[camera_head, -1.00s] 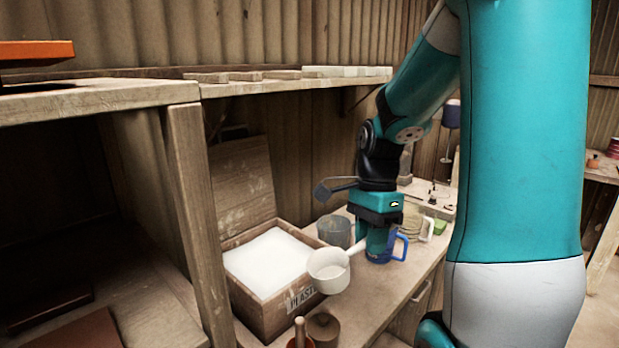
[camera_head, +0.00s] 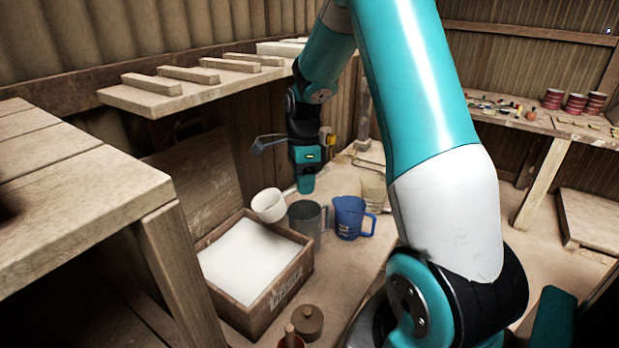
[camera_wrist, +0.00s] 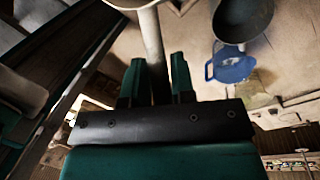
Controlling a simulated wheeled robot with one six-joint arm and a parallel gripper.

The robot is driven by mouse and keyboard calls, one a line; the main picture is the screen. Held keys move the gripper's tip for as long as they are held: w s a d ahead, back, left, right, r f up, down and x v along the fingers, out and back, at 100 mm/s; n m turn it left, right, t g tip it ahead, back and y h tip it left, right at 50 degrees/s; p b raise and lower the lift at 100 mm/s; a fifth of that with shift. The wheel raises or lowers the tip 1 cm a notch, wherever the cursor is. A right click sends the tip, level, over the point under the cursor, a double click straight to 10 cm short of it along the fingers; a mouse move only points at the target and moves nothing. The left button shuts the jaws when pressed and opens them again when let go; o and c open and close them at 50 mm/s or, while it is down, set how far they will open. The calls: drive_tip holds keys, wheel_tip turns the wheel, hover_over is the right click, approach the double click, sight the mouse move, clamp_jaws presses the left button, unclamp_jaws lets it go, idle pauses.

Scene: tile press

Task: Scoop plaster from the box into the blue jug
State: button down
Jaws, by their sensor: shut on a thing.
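My gripper (camera_head: 306,183) is shut on the handle of a white scoop (camera_head: 269,205); in the wrist view the fingers (camera_wrist: 157,80) close around the scoop's pale handle (camera_wrist: 152,40). The scoop's cup is in the air near the back right corner of the plaster box (camera_head: 290,283). White plaster (camera_head: 250,258) fills the open wooden box. The blue jug (camera_head: 349,218) stands upright on the bench, right of the gripper; it also shows in the wrist view (camera_wrist: 232,68). I cannot tell whether the scoop holds plaster.
A grey jug (camera_head: 306,221) stands between the box and the blue jug. A small brown pot (camera_head: 308,321) is in front of the box. A shelf with wooden strips (camera_head: 190,85) overhangs at the back left. A pale jug (camera_head: 373,192) stands behind the blue jug.

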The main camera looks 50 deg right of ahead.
sight(283, 212)
drive_tip(key=w+f+h+b, duration=0.1)
drive_tip(key=f, duration=0.2)
drive_tip(key=w+a+f+g+h, duration=0.1)
drive_tip(key=f, duration=0.2)
drive_tip(key=w+a+f+g+h+b, duration=0.1)
drive_tip(key=w+f, duration=0.1)
drive_tip(key=f, duration=0.1)
drive_tip(key=shift+a+h+b, duration=0.25)
drive_tip(key=shift+h+b, duration=0.05)
drive_tip(key=w+a+f+t+y+b, duration=0.2)
drive_tip(key=w+a+f+y+b, duration=0.15)
drive_tip(key=a+f+b, duration=0.45)
drive_tip(key=s+d+r+t+y+p, duration=0.1)
drive_tip(key=s+d+r+y+p, duration=0.2)
drive_tip(key=d+r+p, duration=0.5)
drive_tip(key=shift+s+d+r+t+y+p, duration=0.4)
drive_tip(key=shift+d+y+p, duration=0.1)
drive_tip(key=shift+p, duration=0.75)
